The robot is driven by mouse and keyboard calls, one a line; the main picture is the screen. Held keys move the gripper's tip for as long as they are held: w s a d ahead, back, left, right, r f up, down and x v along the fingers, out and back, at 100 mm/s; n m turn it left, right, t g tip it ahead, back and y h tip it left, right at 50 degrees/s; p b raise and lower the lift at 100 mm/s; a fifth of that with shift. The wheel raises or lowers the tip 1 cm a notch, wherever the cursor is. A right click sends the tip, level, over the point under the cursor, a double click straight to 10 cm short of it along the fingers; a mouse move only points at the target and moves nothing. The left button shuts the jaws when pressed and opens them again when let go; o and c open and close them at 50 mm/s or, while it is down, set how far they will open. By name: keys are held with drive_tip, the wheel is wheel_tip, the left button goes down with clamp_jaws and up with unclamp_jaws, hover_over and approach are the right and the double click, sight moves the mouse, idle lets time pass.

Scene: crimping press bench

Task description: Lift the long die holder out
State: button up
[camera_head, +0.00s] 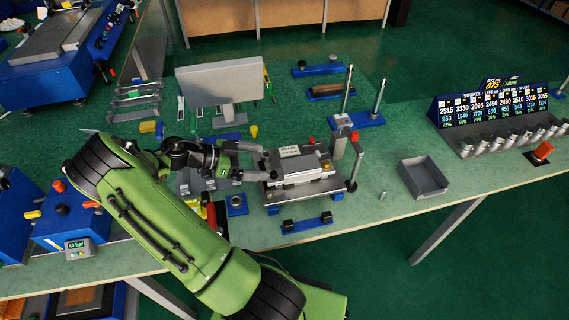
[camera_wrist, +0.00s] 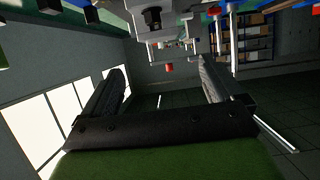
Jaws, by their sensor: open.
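A light grey metal block in stacked layers (camera_head: 300,172), which looks like the long die holder, lies in the small press fixture on the bench in the head view. A small label plate (camera_head: 289,151) with dark lettering sits at its upper left. My gripper (camera_head: 262,163) reaches in from the left, its two fingers apart and pointing at the block's left end. I cannot tell whether they touch it. In the wrist view my gripper (camera_wrist: 163,68) is open with nothing between the fingers. Grey metal parts (camera_wrist: 170,22) show beyond the fingertips, near the top edge.
Upright posts (camera_head: 378,97) stand behind the fixture. A blue bar with black blocks (camera_head: 307,224) lies in front. A grey panel on a stand (camera_head: 220,84) is behind my gripper.

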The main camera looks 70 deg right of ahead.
sight(298, 165)
drive_tip(key=b+x, duration=0.1)
drive_tip(key=x, duration=1.3)
drive_tip(key=shift+a+f, duration=0.1)
drive_tip(key=c, duration=1.7)
drive_tip(key=shift+o, duration=0.2)
drive_tip(key=shift+r+p, duration=1.4)
drive_tip(key=shift+r, duration=1.75)
drive_tip(key=shift+f, duration=0.15)
